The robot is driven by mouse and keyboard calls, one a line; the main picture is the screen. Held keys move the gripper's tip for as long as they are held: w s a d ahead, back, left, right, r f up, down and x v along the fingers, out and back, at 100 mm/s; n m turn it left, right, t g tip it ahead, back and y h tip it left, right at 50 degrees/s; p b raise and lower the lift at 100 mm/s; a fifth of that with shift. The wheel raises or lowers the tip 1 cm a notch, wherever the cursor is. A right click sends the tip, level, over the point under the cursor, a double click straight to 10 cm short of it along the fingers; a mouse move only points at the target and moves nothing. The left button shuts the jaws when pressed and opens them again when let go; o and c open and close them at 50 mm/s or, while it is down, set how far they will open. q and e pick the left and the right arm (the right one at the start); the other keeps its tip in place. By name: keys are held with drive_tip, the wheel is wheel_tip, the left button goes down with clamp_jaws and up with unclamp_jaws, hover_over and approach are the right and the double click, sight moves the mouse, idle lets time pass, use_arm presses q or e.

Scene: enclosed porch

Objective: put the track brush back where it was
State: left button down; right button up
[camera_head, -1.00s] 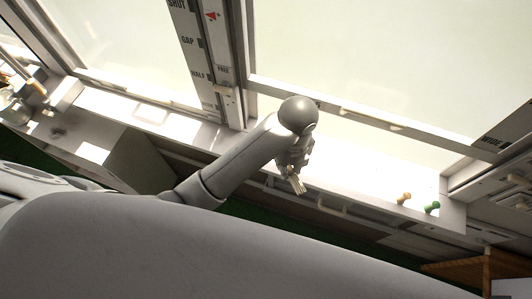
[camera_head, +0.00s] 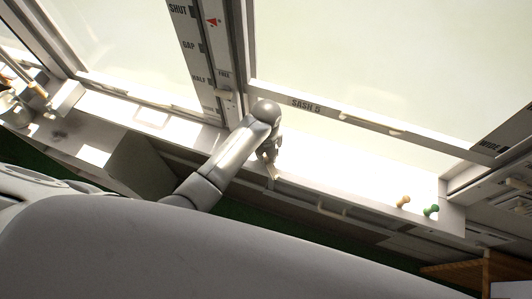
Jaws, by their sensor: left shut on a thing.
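My left gripper (camera_head: 270,168) is over the window sill, just below the window's middle post. It is small in view and partly hidden by its own wrist. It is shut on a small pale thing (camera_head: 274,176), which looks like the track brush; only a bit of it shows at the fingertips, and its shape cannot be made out. My right gripper is not in view.
The bright sill (camera_head: 345,165) runs under the sliding sash (camera_head: 340,112). A tan knob (camera_head: 403,202) and a green knob (camera_head: 431,210) stand on the sill at the right. A grey box (camera_head: 140,165) and glassware (camera_head: 14,108) are at the left.

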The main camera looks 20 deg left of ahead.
sight(266, 158)
use_arm(q)
drive_tip(key=shift+s+f, duration=0.1)
drive_tip(key=shift+f, duration=0.1)
drive_tip(key=shift+f, duration=0.1)
drive_tip(key=c, duration=1.3)
unclamp_jaws()
wheel_tip(266, 158, up, 12)
drive_tip(key=b, duration=0.2)
